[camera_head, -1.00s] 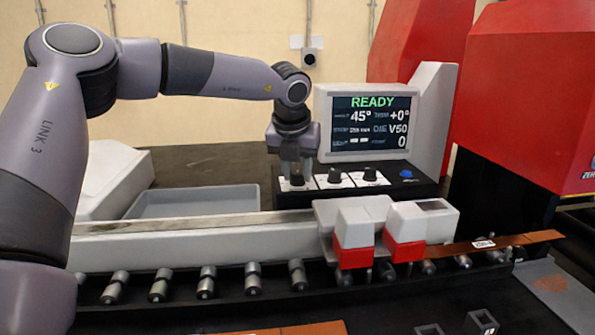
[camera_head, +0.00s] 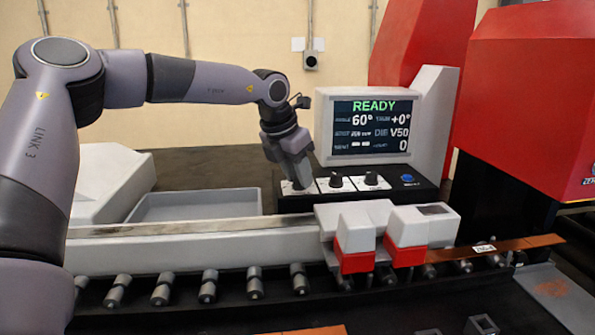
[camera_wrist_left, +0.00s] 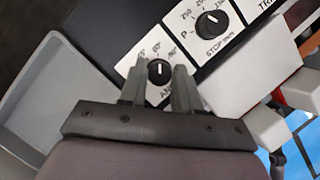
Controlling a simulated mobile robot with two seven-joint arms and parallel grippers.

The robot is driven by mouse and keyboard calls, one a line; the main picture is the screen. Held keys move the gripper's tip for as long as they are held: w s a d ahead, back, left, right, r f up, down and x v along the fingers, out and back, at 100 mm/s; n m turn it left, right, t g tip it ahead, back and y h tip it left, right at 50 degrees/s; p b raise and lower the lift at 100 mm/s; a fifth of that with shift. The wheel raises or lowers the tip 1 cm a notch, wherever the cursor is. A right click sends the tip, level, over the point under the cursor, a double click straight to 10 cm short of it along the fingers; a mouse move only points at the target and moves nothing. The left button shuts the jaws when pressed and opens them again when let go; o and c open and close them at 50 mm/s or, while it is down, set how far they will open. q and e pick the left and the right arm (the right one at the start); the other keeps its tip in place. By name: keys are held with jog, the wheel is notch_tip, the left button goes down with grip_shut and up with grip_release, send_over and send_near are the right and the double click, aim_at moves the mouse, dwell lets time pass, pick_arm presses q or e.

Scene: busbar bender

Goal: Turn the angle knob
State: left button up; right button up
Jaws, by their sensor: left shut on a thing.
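The angle knob (camera_wrist_left: 158,71) is a black round knob with a white pointer line on a white labelled plate, leftmost of three on the black control panel. My left gripper (camera_wrist_left: 160,88) has its two fingers on either side of this knob and is shut on it. In the head view the left gripper (camera_head: 301,186) comes down tilted over the leftmost plate and hides most of the knob. The display (camera_head: 372,126) reads READY and 60°. My right gripper is not in view.
Two more knobs, the middle one (camera_head: 336,180) and the right one (camera_head: 371,178), and a blue button (camera_head: 407,178) sit close by. A grey tray (camera_head: 196,205) lies left of the panel. White-and-red blocks (camera_head: 408,240) stand in front, near a roller track.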

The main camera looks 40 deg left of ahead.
aim_at(288, 193)
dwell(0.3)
pick_arm(q)
jog(key=o, duration=1)
jog(key=v, duration=0.7)
jog(key=shift+r+b, duration=0.1)
jog(key=shift+b, duration=0.25)
